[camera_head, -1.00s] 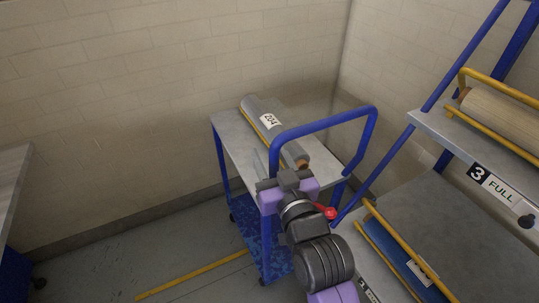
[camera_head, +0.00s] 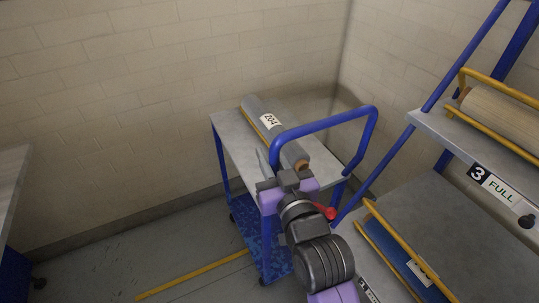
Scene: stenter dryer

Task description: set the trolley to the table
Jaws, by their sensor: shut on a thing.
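The trolley (camera_head: 229,137) has a grey top, a blue frame and a blue handle (camera_head: 322,124) at its near end. It stands near the back wall. A grey roll (camera_head: 254,109) labelled 204 lies on its top. My gripper (camera_head: 282,180) is at the near left of the trolley handle and is shut on it; the fingertips are partly hidden by my wrist. A grey table edge (camera_head: 10,180) shows at the far left, apart from the trolley.
A blue rack (camera_head: 432,128) stands on the right, with a wood-coloured roll (camera_head: 505,118) on its shelf and a sign reading 3 FULL (camera_head: 494,186). A yellow floor line (camera_head: 190,275) runs left of the trolley. The floor between table and trolley is clear.

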